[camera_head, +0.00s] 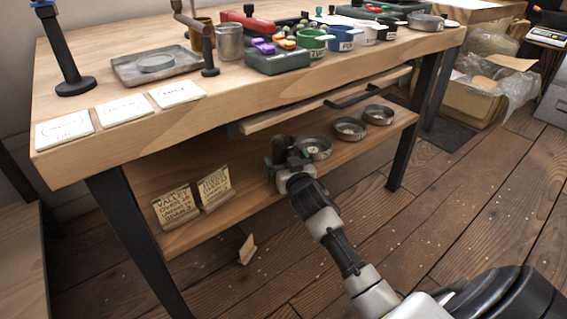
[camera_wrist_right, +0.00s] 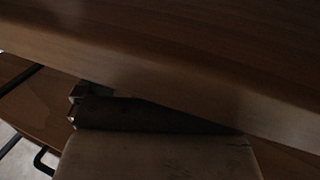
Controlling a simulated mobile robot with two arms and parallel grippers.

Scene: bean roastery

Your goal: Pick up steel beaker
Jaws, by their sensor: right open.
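A steel beaker (camera_head: 230,42) stands upright on the wooden workbench (camera_head: 240,88), behind a dark metal post and beside a brass-coloured cup. My right gripper (camera_head: 284,152) is open, below the bench top's front edge and near the lower shelf, well away from and lower than the beaker. Its fingers are small and partly hidden in the head view. The right wrist view is dark; it shows wood close by and no beaker. My left gripper is not in view.
A metal tray (camera_head: 185,65) and several white cards lie left of the beaker; a green box (camera_head: 278,62) stands right of it. A partly open drawer (camera_head: 320,103) juts below the bench top. Round tins (camera_head: 349,128) and lettered cards (camera_head: 176,207) stand on the lower shelf.

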